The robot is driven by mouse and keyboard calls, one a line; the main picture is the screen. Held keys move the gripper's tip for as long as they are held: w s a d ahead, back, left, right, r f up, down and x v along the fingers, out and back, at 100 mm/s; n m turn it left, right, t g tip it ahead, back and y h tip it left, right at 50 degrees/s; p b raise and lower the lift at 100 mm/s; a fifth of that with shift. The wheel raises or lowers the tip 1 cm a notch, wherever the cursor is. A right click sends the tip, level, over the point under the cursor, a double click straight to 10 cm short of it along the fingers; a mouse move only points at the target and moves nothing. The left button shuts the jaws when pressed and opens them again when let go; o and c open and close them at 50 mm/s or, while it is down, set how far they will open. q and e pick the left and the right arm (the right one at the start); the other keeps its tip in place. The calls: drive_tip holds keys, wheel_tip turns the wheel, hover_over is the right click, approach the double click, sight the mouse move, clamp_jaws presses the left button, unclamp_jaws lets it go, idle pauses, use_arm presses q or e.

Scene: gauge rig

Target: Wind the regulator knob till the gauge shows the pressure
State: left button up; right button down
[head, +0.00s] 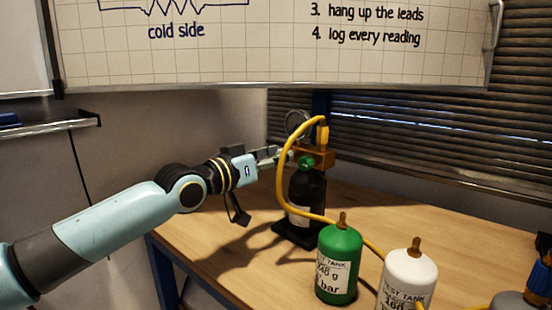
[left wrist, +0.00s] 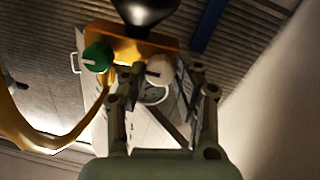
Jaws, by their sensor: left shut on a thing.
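The regulator (head: 318,157) is a brass block on top of a black bottle (head: 305,190); it also shows in the left wrist view (left wrist: 140,48). A pale round knob (left wrist: 159,69) with a pointer mark sits on the block, beside a green knob (head: 306,162) that also shows in the left wrist view (left wrist: 97,57). My left gripper (head: 279,155) reaches in from the left, its fingers on either side of the pale knob, shut on it. The round gauge (head: 297,121) is above the regulator, partly behind the hose; its reading is not legible. My right gripper is not visible.
A yellow hose (head: 284,180) loops from above the regulator down across the bench. A green tank (head: 340,255) and a white tank (head: 408,275) stand in front. The wooden bench (head: 205,255) is clear at the left front. A whiteboard (head: 250,55) and blinds are behind.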

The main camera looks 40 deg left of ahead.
use_arm(q)
drive_tip(key=m+b, duration=0.1)
drive_tip(key=m, duration=0.1)
drive_tip(key=shift+f+m+b, duration=0.25)
drive_tip(key=shift+m+b, duration=0.05)
drive_tip(key=shift+b, duration=0.1)
clamp_jaws()
drive_tip(key=shift+r+m, duration=0.25)
drive_tip(key=shift+m, duration=0.45)
drive_tip(key=o, duration=1.1)
unclamp_jaws()
drive_tip(key=shift+c, duration=0.2)
wheel_tip(320, 180, up, 10)
drive_tip(key=shift+f, duration=0.1)
